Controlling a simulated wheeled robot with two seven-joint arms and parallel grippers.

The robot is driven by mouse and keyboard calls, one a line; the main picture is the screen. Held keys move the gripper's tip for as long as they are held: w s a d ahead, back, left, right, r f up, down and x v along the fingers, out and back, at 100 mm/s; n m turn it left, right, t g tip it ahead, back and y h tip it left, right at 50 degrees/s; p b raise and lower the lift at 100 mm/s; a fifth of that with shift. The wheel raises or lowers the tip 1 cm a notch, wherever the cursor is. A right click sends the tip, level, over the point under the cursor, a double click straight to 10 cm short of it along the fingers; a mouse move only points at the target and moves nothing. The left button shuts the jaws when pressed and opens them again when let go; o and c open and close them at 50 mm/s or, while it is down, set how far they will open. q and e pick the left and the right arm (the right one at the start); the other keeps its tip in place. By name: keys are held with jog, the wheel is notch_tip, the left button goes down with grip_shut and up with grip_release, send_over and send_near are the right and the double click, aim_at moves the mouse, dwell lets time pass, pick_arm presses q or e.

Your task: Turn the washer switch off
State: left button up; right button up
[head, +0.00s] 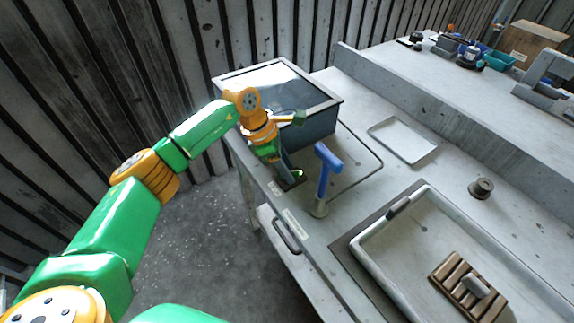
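The washer (322,127) is a grey box with a glass-topped lid at the back left of the bench. In front of it, at the bench's front edge, is a small dark plate with a bright green spot (298,173), apparently the washer switch. My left gripper (287,177) points down at this plate, very close to or touching it. Its fingers partly hide the switch, so its position is unclear. The fingers are too small and overlapped to tell whether they are open. My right gripper is not in view.
A large shallow basin (400,262) with a brown slotted block (468,287) is at the front right. A small dark round part (481,188) sits on the bench.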

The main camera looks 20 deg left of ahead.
pick_arm(q)
jog(key=shift+s+r, duration=0.15)
jog(key=shift+s, duration=0.05)
grip_shut()
jog(key=shift+n, duration=0.3)
jog(key=shift+n+t, duration=0.4)
jog(key=shift+n, duration=0.1)
jog(key=n, duration=0.2)
jog(key=shift+d+n+t+y, duration=0.1)
jog(key=shift+n+t+y, duration=0.2)
jog(key=shift+t+y, duration=0.1)
jog(key=n+y+b, duration=0.1)
jog(key=n, duration=0.2)
jog(key=shift+s+n+t+b, duration=0.1)
jog(key=shift+n+t+b, duration=0.2)
jog(key=shift+t, duration=0.1)
jog(key=shift+d+n+t+y+b, duration=0.15)
jog(key=shift+n+y+b, duration=0.35)
jog(key=shift+n, duration=0.45)
jog(key=shift+n+t+y+b, duration=0.15)
jog(key=shift+n+y+b, duration=0.15)
jog(key=shift+n+b, duration=0.5)
jog(key=shift+n, duration=0.45)
